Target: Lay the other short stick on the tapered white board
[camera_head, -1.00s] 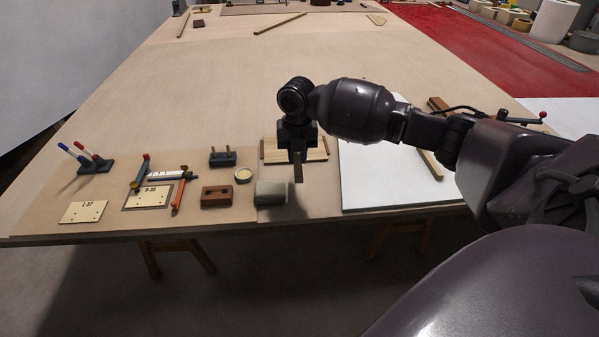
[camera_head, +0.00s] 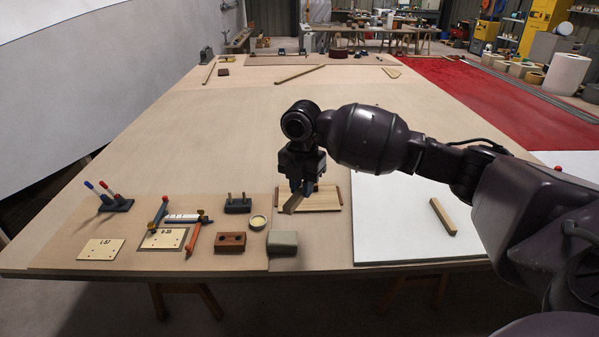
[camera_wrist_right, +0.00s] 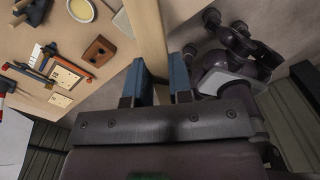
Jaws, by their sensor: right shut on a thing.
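My right gripper (camera_head: 300,184) is shut on a short wooden stick (camera_head: 294,203), held over the shallow wooden tray (camera_head: 325,199) with dark end strips. In the right wrist view the stick (camera_wrist_right: 148,38) runs up from between the blue fingers (camera_wrist_right: 158,88). The white board (camera_head: 395,230) lies on the table to the right of the gripper. Another short stick (camera_head: 443,216) lies slantwise on its right part. The board's far right part is hidden behind my right arm. My left gripper is not in view.
Left of the tray are a grey block (camera_head: 282,242), a brown block with holes (camera_head: 230,242), a round tin (camera_head: 258,222), a dark peg holder (camera_head: 237,205) and marked cards (camera_head: 101,249). The left and middle of the white board are bare. The table beyond is largely clear.

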